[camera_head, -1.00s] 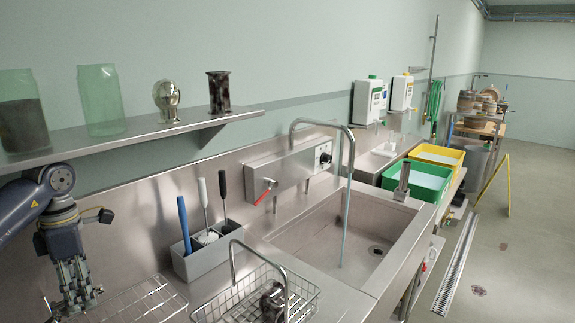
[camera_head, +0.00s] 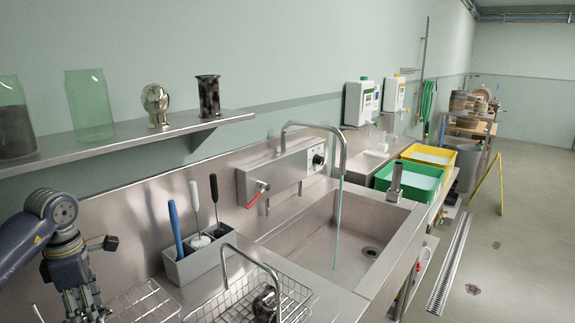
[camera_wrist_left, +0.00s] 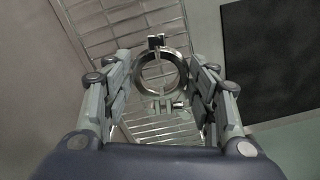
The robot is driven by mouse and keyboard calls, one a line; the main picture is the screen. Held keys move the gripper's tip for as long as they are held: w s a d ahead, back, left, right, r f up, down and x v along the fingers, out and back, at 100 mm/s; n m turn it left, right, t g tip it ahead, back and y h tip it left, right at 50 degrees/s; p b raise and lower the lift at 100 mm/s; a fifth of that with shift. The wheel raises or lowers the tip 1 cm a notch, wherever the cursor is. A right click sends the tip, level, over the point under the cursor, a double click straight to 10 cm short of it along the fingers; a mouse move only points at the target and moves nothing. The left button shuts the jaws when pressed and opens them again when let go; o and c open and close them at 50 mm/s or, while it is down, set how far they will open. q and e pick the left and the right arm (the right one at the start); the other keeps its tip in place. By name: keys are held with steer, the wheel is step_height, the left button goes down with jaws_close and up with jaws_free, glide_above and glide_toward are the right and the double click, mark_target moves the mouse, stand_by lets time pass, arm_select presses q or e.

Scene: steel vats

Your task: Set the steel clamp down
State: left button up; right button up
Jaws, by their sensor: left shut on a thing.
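The steel clamp (camera_wrist_left: 142,66), a shiny ring with a small bolt part on its near side, is between the fingers of my left gripper (camera_wrist_left: 160,84) in the left wrist view. The gripper is shut on it. A wire drying rack (camera_wrist_left: 105,14) lies beyond the clamp; I cannot tell whether the two touch. In the head view my left gripper (camera_head: 86,304) points down at the lower left, over the near end of the rack (camera_head: 146,299). The clamp cannot be made out there. My right gripper is not in view.
A grey caddy (camera_head: 196,262) with brushes stands right of the rack. A wire basket (camera_head: 290,292) holding a dark metal piece sits before the sink (camera_head: 330,243). A wall shelf (camera_head: 120,136) with jars and metal fittings runs above.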

arm_select(q)
steer(key=s+d+f+m, duration=0.1)
steer(key=s+d+m, duration=0.4)
steer(key=d+m, duration=0.2)
steer(key=s+d+f+m, duration=0.1)
steer(key=s+d+m, duration=0.4)
steer(key=d+m, duration=0.2)
steer(key=s+d+f+m, duration=0.1)
steer(key=s+d+m, duration=0.3)
steer(key=d+m, duration=0.3)
steer(key=shift+s+d+f+m, duration=0.15)
steer(key=shift+s+f+m, duration=0.05)
steer(key=shift+m, duration=0.45)
steer(key=shift+s+d+f+m, duration=0.1)
steer(key=shift+s+f+m, duration=0.1)
steer(key=shift+m, duration=0.45)
steer(key=shift+s+d+m, duration=0.15)
steer(key=shift+s+m, duration=0.15)
steer(key=shift+s, duration=0.05)
